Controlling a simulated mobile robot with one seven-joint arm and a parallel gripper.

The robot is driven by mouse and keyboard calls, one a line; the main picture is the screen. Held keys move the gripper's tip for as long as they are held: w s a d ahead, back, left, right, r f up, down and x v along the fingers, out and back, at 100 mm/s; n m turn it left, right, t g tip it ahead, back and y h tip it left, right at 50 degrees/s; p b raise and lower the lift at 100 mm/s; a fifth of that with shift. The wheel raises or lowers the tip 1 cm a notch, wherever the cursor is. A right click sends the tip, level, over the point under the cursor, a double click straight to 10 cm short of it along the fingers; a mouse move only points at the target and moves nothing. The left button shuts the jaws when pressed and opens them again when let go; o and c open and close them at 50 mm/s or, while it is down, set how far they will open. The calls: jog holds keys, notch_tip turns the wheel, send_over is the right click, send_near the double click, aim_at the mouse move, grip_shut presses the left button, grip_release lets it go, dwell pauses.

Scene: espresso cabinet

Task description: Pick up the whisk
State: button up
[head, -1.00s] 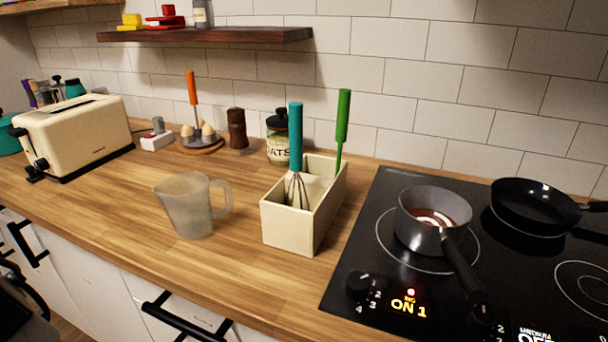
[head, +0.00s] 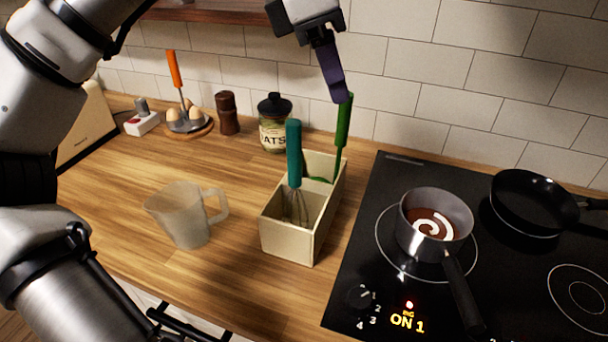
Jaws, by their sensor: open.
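The whisk (head: 295,156) has a teal handle and a wire head. It stands upright in the front part of a cream utensil box (head: 287,240) on the wooden counter, its wires partly inside the box. My gripper (head: 338,92) comes in from the top of the head view, dark with a purple finger pointing down. It is open and empty, above and to the right of the whisk, and apart from its handle. The finger's tip appears close to the top of a green-handled utensil (head: 343,122) in the back of the box; I cannot tell whether they touch.
A translucent measuring jug (head: 186,217) stands left of the box. An oats jar (head: 274,125) and a pepper mill (head: 228,114) stand behind. Right is a black hob (head: 385,265), reading ON 1, with a saucepan (head: 432,225) and a frying pan (head: 527,205).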

aim_at(290, 116)
jog(key=w+a+y, duration=0.1)
jog(key=w+a+n+y, duration=0.1)
jog(key=a, duration=0.1)
jog(key=w+a+y, duration=0.1)
jog(key=shift+a+r+n+y+p, duration=0.3)
jog(key=shift+a+r+p, duration=0.05)
jog(key=shift+a, duration=0.05)
jog(key=shift+a+f, duration=0.1)
jog(key=shift+a, duration=0.1)
notch_tip(290, 116, down, 8)
jog(key=shift+d+f+p, duration=0.15)
jog(key=shift+f+p, duration=0.25)
jog(key=shift+f, duration=1)
jog(key=shift+d+f+p, duration=0.1)
jog(key=shift+f+p, duration=0.3)
jog(key=shift+f, duration=0.95)
grip_shut()
